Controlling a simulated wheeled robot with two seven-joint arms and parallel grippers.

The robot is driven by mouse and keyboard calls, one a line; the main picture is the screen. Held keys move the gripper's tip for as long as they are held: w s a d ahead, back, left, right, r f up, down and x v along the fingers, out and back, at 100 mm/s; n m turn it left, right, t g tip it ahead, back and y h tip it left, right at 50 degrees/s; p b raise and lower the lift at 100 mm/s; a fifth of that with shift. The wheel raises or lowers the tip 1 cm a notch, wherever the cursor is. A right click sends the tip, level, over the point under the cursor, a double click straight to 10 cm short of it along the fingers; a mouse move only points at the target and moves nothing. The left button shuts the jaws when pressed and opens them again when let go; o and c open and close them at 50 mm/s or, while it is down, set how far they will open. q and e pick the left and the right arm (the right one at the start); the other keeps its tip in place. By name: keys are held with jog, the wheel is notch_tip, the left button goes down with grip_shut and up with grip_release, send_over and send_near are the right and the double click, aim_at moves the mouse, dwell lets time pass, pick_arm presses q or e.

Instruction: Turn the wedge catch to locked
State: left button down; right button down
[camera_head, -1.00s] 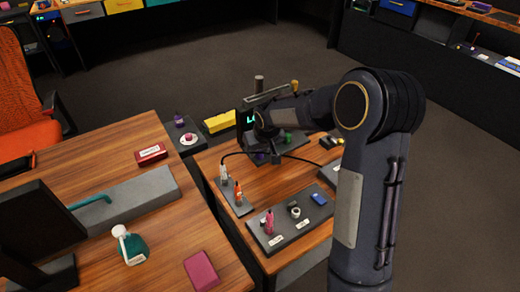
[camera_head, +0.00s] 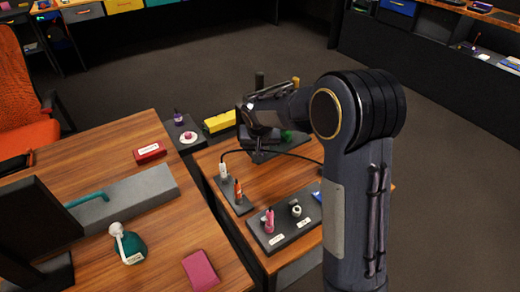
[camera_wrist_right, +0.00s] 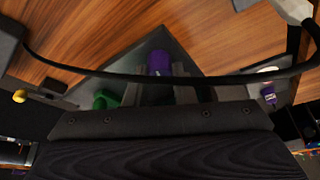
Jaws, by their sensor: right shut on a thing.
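A dark panel (camera_head: 290,150) lies at the far end of the right-hand wooden desk. A green part (camera_head: 287,135) stands on it, and it also shows in the right wrist view (camera_wrist_right: 105,98). A purple part (camera_wrist_right: 158,62) sits on the panel in the right wrist view. No label tells me whether this is the wedge catch. My right gripper (camera_wrist_right: 158,92) is shut on the purple part, with a finger on each side of it. In the head view my right gripper (camera_head: 257,152) is low over the panel, and its wrist hides the purple part. My left gripper is not in view.
A black cable (camera_head: 272,151) arches over the desk close to my right wrist and crosses the right wrist view (camera_wrist_right: 200,78). A dark plate with a pink bottle (camera_head: 269,222) and small parts lies nearer. A yellow block (camera_head: 219,122) is beyond the desk.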

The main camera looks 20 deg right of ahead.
jog(key=m, duration=0.2)
jog(key=m+g+h, duration=0.1)
jog(key=m, duration=0.1)
jog(key=shift+a+m+h, duration=0.1)
jog(key=shift+m+h, duration=0.2)
dwell(0.3)
jog(key=c, duration=1.2)
grip_release()
jog(key=v, duration=0.7)
jog(key=shift+r, duration=0.4)
jog(key=shift+a, duration=0.15)
